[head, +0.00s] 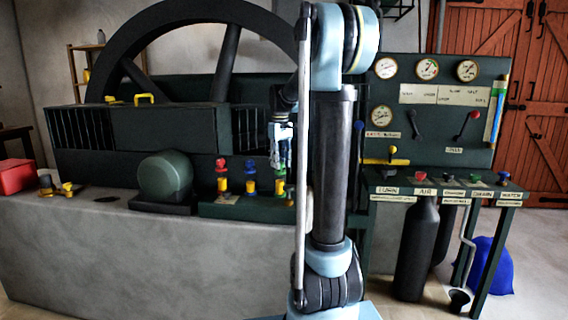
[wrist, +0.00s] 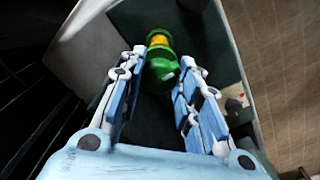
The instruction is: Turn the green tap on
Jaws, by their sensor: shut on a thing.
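The green tap (wrist: 161,68) is in the wrist view, with a green knob and a yellow band at its far end. My gripper (wrist: 163,60) is shut on the green tap, with a blue-and-white finger on each side. In the head view my gripper (head: 282,148) points down over the third tap in the row, left of my arm. I cannot tell how far the knob is turned.
A red tap (head: 221,168) and a blue tap (head: 250,170) stand left of the green one. A dark green dome (head: 165,175) is further left. A gauge panel (head: 440,110) and a control bench (head: 445,188) stand at the right. A large flywheel (head: 130,70) is behind.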

